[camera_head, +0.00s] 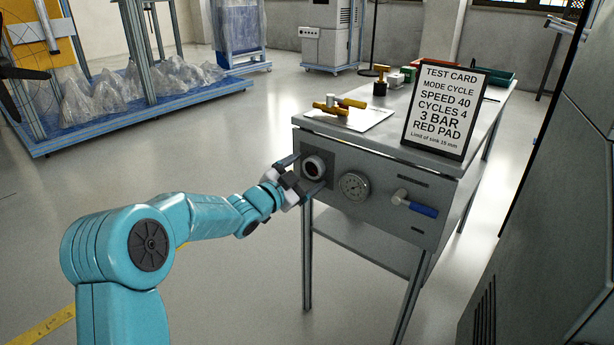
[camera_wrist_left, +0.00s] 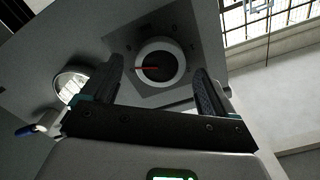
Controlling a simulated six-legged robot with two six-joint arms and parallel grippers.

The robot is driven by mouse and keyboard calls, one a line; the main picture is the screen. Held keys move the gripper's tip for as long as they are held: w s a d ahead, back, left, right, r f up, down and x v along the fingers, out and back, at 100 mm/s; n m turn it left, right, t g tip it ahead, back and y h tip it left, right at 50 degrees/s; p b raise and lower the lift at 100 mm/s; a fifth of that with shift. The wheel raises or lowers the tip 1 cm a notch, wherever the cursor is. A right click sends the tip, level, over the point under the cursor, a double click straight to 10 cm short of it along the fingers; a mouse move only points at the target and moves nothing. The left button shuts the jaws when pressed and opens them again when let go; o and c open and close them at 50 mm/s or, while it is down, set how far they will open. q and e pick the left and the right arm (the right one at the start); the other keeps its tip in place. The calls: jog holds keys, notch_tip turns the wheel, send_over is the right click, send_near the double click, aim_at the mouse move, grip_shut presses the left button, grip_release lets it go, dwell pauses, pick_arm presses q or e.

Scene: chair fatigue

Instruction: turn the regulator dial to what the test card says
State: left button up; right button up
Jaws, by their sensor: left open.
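The regulator dial (camera_head: 314,167) is a round knob with a pale ring and dark face on a dark square plate at the left of the cabinet front. In the left wrist view the dial (camera_wrist_left: 158,66) has a red pointer line on its dark face. My left gripper (camera_head: 302,176) is open in front of the dial. In the wrist view its two fingers (camera_wrist_left: 157,82) stand to either side of the dial's lower part; I cannot tell whether they touch it. The test card (camera_head: 443,112) stands on the cabinet top and reads SPEED 40, CYCLES 4, 3 BAR, RED PAD. My right gripper is not in view.
A round gauge (camera_head: 354,186) sits right of the dial, then a blue-handled valve (camera_head: 414,204). Brass parts (camera_head: 338,107) lie on a white sheet on the cabinet top (camera_head: 400,140). A large grey cabinet (camera_head: 545,215) stands at the right.

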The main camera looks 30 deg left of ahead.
pick_arm(q)
jog(key=shift+w, duration=0.55)
jog(key=shift+c, duration=0.3)
jog(key=c, duration=1)
